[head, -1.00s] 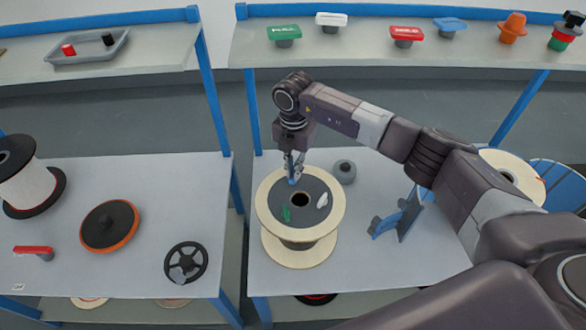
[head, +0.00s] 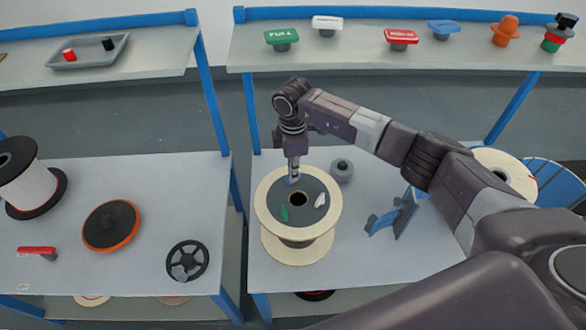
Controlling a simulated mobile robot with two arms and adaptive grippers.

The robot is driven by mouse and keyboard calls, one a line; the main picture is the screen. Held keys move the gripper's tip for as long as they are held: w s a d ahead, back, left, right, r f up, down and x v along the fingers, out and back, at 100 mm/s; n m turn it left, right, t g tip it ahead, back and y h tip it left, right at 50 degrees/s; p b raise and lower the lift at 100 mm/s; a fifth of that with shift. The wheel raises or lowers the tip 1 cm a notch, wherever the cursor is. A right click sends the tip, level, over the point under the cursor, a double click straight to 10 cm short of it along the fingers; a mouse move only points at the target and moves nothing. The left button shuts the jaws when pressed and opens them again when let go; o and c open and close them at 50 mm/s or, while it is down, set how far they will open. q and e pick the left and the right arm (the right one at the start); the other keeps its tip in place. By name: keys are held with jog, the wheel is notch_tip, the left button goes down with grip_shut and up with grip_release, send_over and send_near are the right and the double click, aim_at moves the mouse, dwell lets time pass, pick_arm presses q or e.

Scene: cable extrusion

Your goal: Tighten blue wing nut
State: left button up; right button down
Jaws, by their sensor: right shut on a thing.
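A large spool (head: 265,208) with pale wooden flanges lies flat on the right table. Its dark top disc (head: 310,185) has a centre hole, a green wing nut (head: 284,213) and a white wing nut (head: 320,200). The blue wing nut (head: 291,180) is at the far side of the disc, mostly hidden by my right gripper. My right gripper (head: 293,177) points straight down and is shut on the blue wing nut. My left gripper is not in view.
A grey knob (head: 342,170) sits right behind the spool, and a blue-grey bracket (head: 396,218) stands to its right. The left table holds an orange-black disc (head: 111,226), a black handwheel (head: 187,261) and a red handle (head: 37,250). A shelf (head: 380,61) with coloured signs runs behind.

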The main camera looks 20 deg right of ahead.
jog(key=shift+m+p, duration=0.3)
jog(key=shift+m, duration=0.7)
jog(key=c, duration=2.1)
grip_release()
jog(key=shift+r, duration=0.1)
notch_tip(320, 180, up, 12)
jog(key=shift+f, duration=0.1)
